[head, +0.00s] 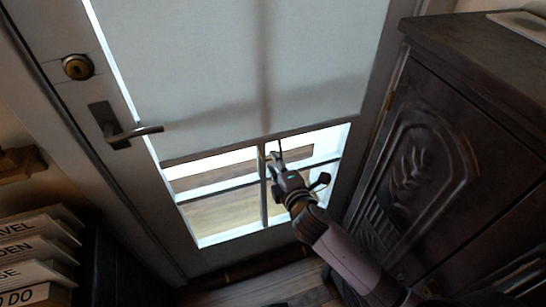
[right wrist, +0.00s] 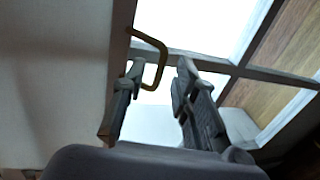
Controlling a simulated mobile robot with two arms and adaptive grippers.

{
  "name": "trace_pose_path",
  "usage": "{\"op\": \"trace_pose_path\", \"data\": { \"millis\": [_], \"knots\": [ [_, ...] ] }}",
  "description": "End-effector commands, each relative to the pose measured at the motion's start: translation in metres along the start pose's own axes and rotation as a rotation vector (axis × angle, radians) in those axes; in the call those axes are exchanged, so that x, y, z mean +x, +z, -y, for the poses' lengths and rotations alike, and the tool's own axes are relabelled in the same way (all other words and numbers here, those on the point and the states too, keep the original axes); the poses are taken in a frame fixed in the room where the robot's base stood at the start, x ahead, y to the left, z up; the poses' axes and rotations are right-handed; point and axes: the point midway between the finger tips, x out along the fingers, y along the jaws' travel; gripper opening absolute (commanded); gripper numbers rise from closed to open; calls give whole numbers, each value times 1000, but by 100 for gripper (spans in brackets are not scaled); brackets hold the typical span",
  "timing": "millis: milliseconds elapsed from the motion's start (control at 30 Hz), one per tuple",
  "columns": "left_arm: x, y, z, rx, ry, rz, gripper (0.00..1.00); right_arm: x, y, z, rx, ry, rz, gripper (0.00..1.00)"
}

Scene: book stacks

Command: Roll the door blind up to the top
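The pale blind (head: 240,70) hangs down over most of the door's glass (head: 225,215), its dark bottom bar (head: 215,150) leaving the lower panes bare. My right gripper (head: 275,158) is at the middle of the bottom bar. In the right wrist view the blind (right wrist: 55,70) is at the left, and a thin brass pull loop (right wrist: 163,52) sticks out from its bottom bar. The two fingers of my right gripper (right wrist: 158,85) are apart, with the loop at the left finger and partly in the gap. Whether they touch is unclear. My left gripper is out of view.
The white door (head: 60,110) has a lever handle (head: 135,131) and a lock (head: 77,67) on the left. A dark carved cabinet (head: 440,150) stands close on the right. A little floor (head: 265,290) shows below the door.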

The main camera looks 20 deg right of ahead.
Motion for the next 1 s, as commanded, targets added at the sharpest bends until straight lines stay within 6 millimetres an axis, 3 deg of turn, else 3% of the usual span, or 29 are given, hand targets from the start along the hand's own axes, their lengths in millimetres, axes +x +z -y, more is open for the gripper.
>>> {"op": "trace_pose_path", "data": {
  "millis": [200, 567, 1000],
  "knots": [
    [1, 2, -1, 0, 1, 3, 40, 25, 0, 0, 1, 0, -1, 27],
    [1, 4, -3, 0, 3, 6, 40, 29, 0, 0, 1, 0, -1, 27],
    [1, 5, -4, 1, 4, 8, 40, 29, 0, 0, 1, 0, 0, 0]
  ]
}}
